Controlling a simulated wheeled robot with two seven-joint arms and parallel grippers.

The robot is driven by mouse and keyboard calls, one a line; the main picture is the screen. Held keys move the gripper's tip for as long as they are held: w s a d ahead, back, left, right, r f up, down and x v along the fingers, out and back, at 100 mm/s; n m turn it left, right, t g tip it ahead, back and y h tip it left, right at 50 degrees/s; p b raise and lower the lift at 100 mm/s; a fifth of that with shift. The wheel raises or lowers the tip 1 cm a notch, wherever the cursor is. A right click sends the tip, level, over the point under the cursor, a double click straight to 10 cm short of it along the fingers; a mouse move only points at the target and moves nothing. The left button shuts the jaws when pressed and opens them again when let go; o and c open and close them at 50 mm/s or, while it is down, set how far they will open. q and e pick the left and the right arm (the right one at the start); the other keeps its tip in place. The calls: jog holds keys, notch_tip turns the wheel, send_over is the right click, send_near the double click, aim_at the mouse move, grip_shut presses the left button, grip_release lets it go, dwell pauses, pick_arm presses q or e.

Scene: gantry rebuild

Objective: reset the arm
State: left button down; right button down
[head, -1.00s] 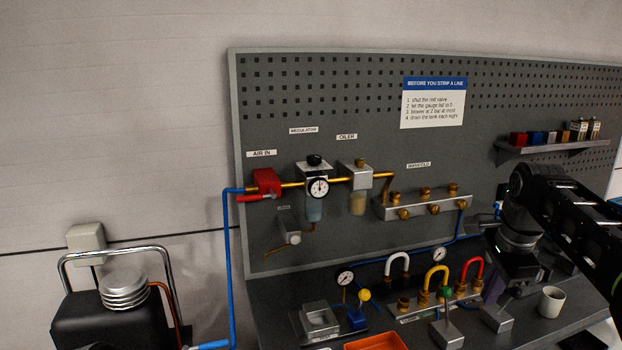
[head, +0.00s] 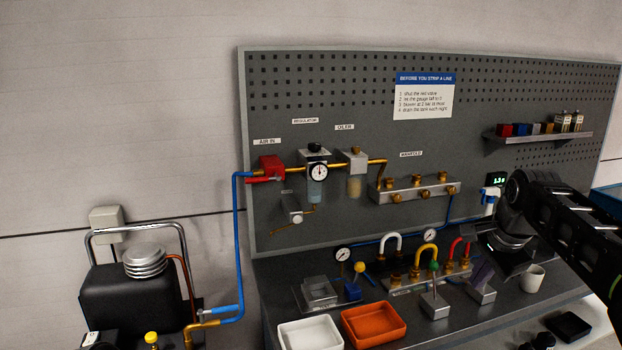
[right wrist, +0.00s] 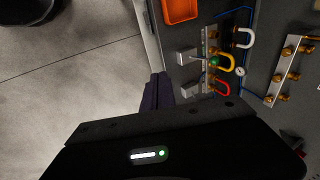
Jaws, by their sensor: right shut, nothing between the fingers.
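My right arm comes in from the right in the head view, in front of the pegboard and over the right part of the bench. My left gripper is in neither view.
A white tray (head: 311,334) and an orange tray (head: 374,324) sit at the bench front. Gauges, hose loops and a white cup (head: 532,278) stand on the bench (head: 275,285). The pegboard (head: 340,90) carries an air line and a shelf (head: 545,138). A black tank (head: 135,295) is at left.

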jog(key=w+a+f+n+t+y, duration=0.15)
jog(key=a+f+n, duration=0.35)
jog(key=f, duration=0.5)
jog(key=w+a+f+n+y, duration=0.1)
jog(key=w+a+f+n, duration=0.2)
jog(key=a+f, duration=0.55)
jog(key=s+a+f+n, duration=0.1)
jog(key=s+a+f, duration=0.15)
jog(key=f, duration=0.35)
jog(key=s+a+f+n+b, duration=0.1)
jog(key=s+f, duration=0.3)
jog(key=f, duration=0.2)
jog(key=s+a+f+n, duration=0.2)
jog(key=s+f, duration=0.1)
jog(key=f, duration=0.4)
jog(key=s+a+f+g, duration=0.2)
jog(key=s+f, duration=0.3)
jog(key=s, duration=0.4)
jog(key=s+a+f+g+y+b, duration=0.1)
jog(key=s+f, duration=0.4)
jog(key=s, duration=0.5)
jog(key=s+a+f+g, duration=0.2)
jog(key=s+a+f, duration=0.2)
jog(key=s, duration=0.6)
jog(key=shift+f+n+g, duration=0.35)
jog(key=shift+f+n, duration=0.05)
jog(key=shift+w+y, duration=0.1)
jog(key=shift+y, duration=0.15)
